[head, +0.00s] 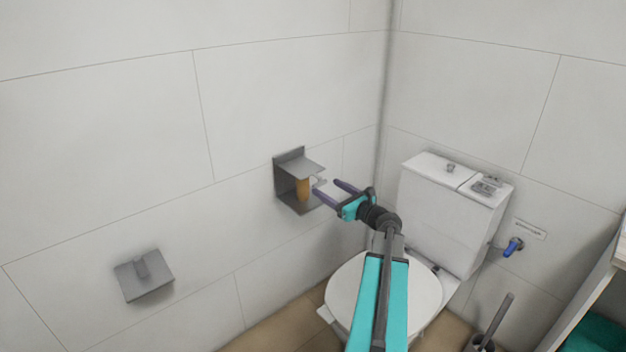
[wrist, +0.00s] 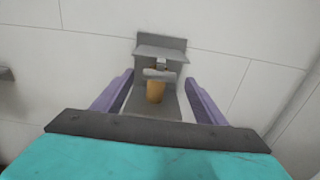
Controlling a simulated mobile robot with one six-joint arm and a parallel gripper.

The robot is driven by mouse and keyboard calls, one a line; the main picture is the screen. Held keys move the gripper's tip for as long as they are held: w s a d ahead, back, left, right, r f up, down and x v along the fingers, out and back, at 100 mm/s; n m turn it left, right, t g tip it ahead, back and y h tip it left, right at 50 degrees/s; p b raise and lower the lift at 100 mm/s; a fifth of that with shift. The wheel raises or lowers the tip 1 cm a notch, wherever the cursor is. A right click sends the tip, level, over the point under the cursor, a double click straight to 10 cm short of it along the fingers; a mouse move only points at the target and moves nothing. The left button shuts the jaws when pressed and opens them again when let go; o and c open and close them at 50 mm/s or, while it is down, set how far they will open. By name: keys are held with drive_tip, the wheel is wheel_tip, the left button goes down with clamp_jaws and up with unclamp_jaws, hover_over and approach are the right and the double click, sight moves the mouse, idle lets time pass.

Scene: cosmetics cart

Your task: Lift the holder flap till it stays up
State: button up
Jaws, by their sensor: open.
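The grey metal holder (head: 282,178) is fixed to the left wall, with a brown roll core (head: 303,188) inside. Its flap (head: 303,168) juts out from the back plate, roughly level, above the core. The flap also shows at the top of the holder in the wrist view (wrist: 162,53). A small light grey bar (wrist: 157,74) sits in front of the core's top. My gripper (head: 328,190) is open and empty, in front of the holder. In the wrist view its two fingers stand either side of the holder, and I see no contact with the flap.
A grey wall fitting (head: 145,277) is at lower left. A brush (head: 490,322) and shelf edge (head: 597,262) are at right. The wall above the holder is clear.

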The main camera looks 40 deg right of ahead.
sight(305, 173)
drive_tip(key=w, duration=0.9)
drive_tip(key=shift+d, duration=0.3)
drive_tip(key=shift+w, duration=0.1)
drive_tip(key=c, duration=1.2)
drive_tip(key=shift+d, duration=0.25)
drive_tip(key=c, duration=0.3)
drive_tip(key=shift+a, duration=0.2)
